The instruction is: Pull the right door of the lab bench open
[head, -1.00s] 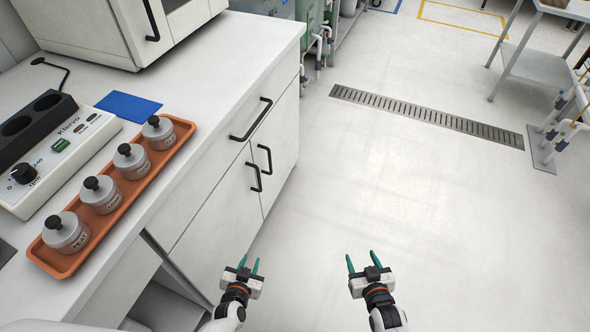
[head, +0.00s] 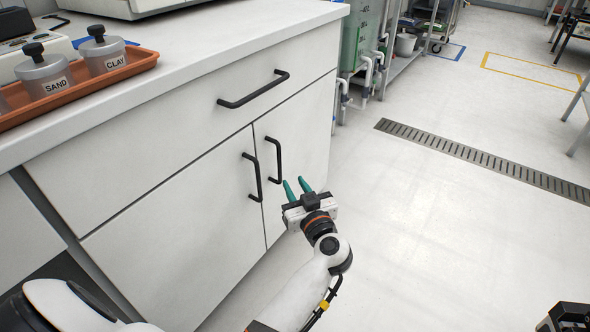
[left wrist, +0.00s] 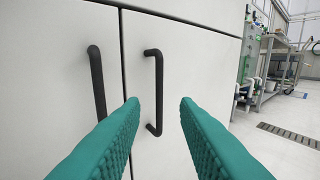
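The lab bench's right door (head: 300,145) is a white panel, closed flush beside the left door (head: 185,235). Its black vertical bar handle (head: 279,160) stands near the seam, next to the left door's handle (head: 252,177). My left gripper (head: 298,186) is in front of the right door, just below and right of its handle, apart from it. In the left wrist view, the green fingers (left wrist: 160,112) are open and empty, with the right door's handle (left wrist: 158,92) ahead between them. My right gripper is out of the head view; only a dark part of my right arm shows at the bottom right.
A drawer with a black handle (head: 253,89) sits above the doors. An orange tray (head: 140,65) with labelled pots stands on the worktop at left. Pipes and a green unit (head: 362,35) stand beyond the bench. The floor (head: 430,230) to the right is clear.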

